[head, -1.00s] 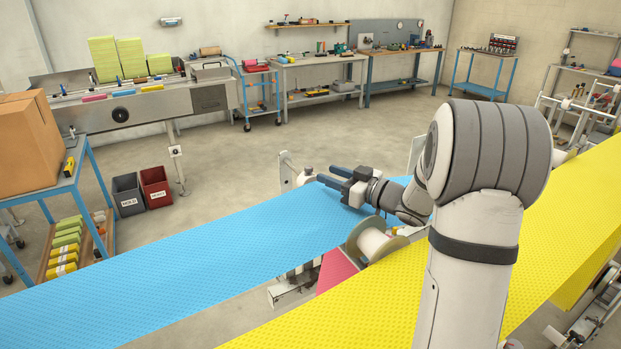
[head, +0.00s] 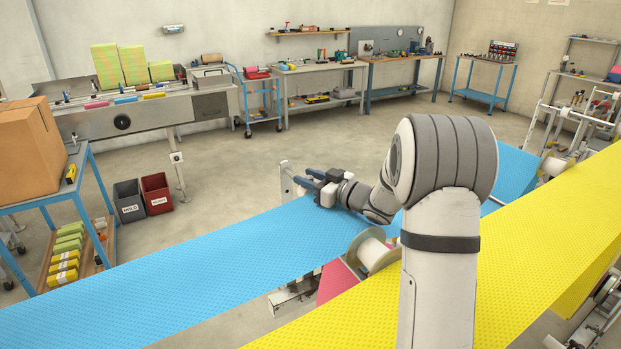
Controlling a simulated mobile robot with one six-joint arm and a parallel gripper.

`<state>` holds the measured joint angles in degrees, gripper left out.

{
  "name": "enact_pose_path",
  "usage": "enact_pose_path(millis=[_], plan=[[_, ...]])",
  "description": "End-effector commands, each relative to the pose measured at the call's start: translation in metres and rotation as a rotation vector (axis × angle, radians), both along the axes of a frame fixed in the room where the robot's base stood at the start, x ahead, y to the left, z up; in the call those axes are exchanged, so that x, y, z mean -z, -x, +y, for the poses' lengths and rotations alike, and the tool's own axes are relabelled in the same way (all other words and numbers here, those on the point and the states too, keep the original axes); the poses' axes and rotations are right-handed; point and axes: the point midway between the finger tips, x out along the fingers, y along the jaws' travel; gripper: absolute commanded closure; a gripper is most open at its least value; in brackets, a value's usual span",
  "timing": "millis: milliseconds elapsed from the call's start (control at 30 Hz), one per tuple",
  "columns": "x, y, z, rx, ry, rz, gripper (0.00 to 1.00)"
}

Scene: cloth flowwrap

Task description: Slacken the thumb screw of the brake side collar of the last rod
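My gripper (head: 303,181) is at the middle of the head view, above the far edge of the blue web (head: 230,250). Its two dark blue fingers stand apart and point left, toward an upright pale plate (head: 285,176) at the end of a rod. The fingertips are close to this plate. A small dark and pale part shows by the fingertips, too small to identify. The collar and its thumb screw cannot be made out; the fingers may hide them. I cannot tell whether the fingers touch anything.
The yellow web (head: 530,240) runs along the right, beside my arm. Bare floor (head: 235,180) is open to the left and behind. Benches line the back wall.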

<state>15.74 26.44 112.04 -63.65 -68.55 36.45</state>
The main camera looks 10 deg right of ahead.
Motion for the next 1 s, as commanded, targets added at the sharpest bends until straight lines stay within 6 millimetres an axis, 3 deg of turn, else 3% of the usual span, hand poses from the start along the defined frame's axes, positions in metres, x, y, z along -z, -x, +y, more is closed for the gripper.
enact_pose_path(millis=[400, 767, 1000], plan=[[0.0000, 0.0003, -0.0009, 0.001, 0.000, 0.000, 0.99], [0.0000, -0.0001, -0.0024, -0.036, 0.001, 0.001, 1.00], [-0.0007, -0.0010, -0.0032, -0.174, 0.001, 0.001, 1.00]])
